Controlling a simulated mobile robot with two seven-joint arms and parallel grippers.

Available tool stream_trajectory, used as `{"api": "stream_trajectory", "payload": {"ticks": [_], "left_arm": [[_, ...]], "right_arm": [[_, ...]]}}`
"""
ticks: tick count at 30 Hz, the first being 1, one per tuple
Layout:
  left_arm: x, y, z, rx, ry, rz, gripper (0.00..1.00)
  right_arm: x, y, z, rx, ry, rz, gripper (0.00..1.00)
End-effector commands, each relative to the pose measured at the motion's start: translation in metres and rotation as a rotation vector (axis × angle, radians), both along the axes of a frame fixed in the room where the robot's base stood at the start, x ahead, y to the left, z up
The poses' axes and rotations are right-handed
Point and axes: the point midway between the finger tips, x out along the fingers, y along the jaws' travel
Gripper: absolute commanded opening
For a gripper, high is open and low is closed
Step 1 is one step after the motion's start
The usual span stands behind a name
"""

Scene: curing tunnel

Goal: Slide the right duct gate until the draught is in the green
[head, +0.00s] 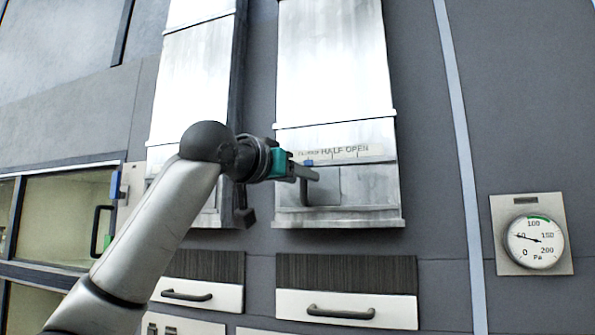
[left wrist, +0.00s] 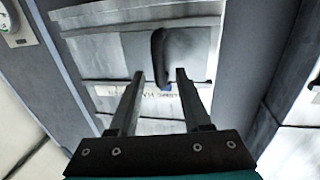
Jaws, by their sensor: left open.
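The right duct (head: 335,70) is a pale metal shaft on the wall. Its gate plate (head: 326,186) has a dark upright handle (head: 303,192), and a blue pointer (head: 308,162) sits by a scale strip (head: 345,152) reading "HALF OPEN". The draught gauge (head: 535,241) has its needle near 50 Pa, below the green band at about 100. My left gripper (head: 316,174) is open at the gate. In the left wrist view the handle (left wrist: 158,52) lies between the open fingertips (left wrist: 160,74); I cannot tell whether they touch it. My right gripper is not in view.
A second duct (head: 193,80) stands to the left, partly behind my left arm. Below are drawers with dark handles (head: 340,313). A glazed door (head: 67,215) is at the far left. The wall between the right duct and the gauge is clear, apart from a pale vertical strip (head: 459,130).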

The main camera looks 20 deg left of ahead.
Motion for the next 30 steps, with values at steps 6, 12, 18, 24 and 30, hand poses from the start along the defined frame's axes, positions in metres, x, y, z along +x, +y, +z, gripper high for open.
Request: {"api": "stream_trajectory", "payload": {"ticks": [6, 12, 18, 24, 30], "left_arm": [[0.0005, -0.0003, -0.0007, 0.001, 0.001, 0.000, 0.48], [0.0002, -0.0003, -0.0006, 0.000, 0.001, 0.000, 0.27], [0.0002, -0.0001, -0.0005, 0.000, 0.001, 0.000, 0.04], [0.0001, -0.0001, -0.0004, 0.000, 0.001, 0.000, 0.00], [0.0000, 0.0000, -0.0003, 0.000, 0.000, 0.000, 0.00]], "right_arm": [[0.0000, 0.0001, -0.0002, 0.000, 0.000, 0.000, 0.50], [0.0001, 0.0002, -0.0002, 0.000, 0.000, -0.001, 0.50], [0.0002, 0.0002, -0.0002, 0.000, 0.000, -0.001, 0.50], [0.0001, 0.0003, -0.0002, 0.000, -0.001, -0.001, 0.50], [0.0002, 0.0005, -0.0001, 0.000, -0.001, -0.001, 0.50]]}}
